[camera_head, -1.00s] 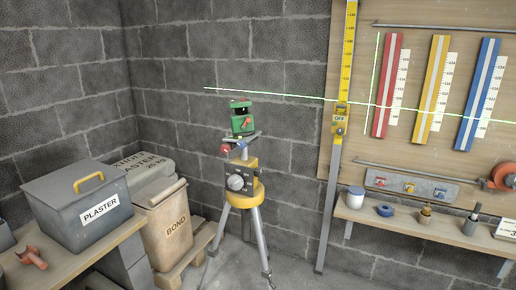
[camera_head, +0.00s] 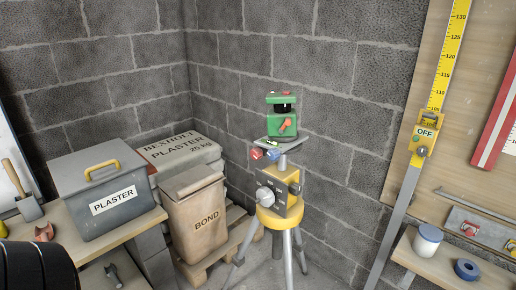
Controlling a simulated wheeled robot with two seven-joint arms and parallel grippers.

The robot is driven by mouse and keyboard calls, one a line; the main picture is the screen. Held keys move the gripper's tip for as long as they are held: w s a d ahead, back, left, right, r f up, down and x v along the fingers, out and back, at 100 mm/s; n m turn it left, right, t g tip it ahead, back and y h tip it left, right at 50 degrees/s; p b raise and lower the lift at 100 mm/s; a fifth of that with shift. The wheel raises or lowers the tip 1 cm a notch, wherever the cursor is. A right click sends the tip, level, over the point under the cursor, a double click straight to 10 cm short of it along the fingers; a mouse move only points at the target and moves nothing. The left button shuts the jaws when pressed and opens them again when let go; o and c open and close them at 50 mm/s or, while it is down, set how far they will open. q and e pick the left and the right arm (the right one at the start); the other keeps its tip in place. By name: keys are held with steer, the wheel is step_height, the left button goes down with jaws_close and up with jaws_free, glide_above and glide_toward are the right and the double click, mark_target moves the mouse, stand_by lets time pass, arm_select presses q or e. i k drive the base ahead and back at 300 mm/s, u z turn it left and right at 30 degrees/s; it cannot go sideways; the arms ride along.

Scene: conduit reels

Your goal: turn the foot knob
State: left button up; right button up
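A green laser level (camera_head: 283,122) with an orange-red lever on its front sits on a small grey plate on top of a tripod (camera_head: 288,245). A red knob (camera_head: 256,154) and a blue knob (camera_head: 272,155) stick out under the plate. Below them, a yellow and dark grey head (camera_head: 284,204) carries a round light grey knob (camera_head: 265,196) and a darker knob (camera_head: 295,188) on its right side. I cannot tell which of these is the foot knob. Neither of my grippers is in view, and nothing touches the tripod.
A plaster bin (camera_head: 85,205) stands on a wooden bench (camera_head: 125,232) at left. A bond bag (camera_head: 196,225) and plaster sack (camera_head: 180,152) are left of the tripod. A yellow staff (camera_head: 446,75) with an OFF receiver (camera_head: 423,140) and a shelf (camera_head: 440,265) are at right.

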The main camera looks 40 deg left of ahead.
mark_target(256, 153)
steer(key=u, duration=0.8)
steer(key=i, duration=0.9)
steer(key=u, duration=0.95)
